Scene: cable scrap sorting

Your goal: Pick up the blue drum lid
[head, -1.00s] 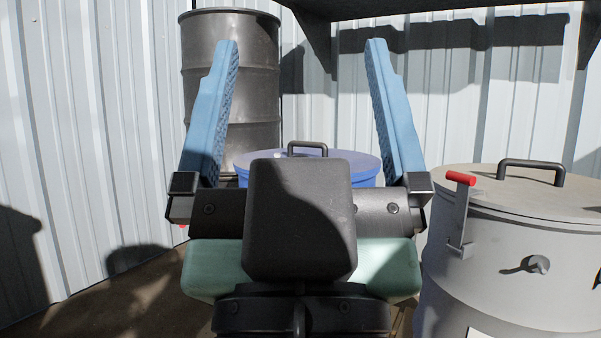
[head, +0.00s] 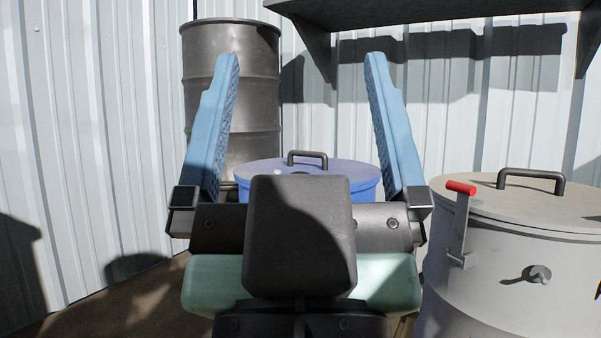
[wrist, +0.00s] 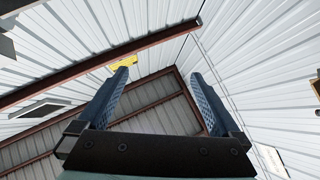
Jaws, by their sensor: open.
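The blue drum lid (head: 345,169) lies on the blue drum (head: 365,191), behind my gripper in the head view. It has a dark arched handle (head: 307,155) on top. My gripper (head: 306,62) is open and empty, with its two blue fingers pointing up and spread wide. It stands in front of the lid, not touching the handle. My gripper's body hides the lower front of the lid and most of the drum. In the wrist view the open fingers (wrist: 163,75) point at the roof and walls, and the lid does not show.
A grey drum (head: 490,265) with a beige lid (head: 480,197), a dark handle and a red-tipped lever (head: 461,188) stands close at right. A tall dark metal drum (head: 262,85) stands behind at left. A dark shelf (head: 430,12) overhangs the back wall.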

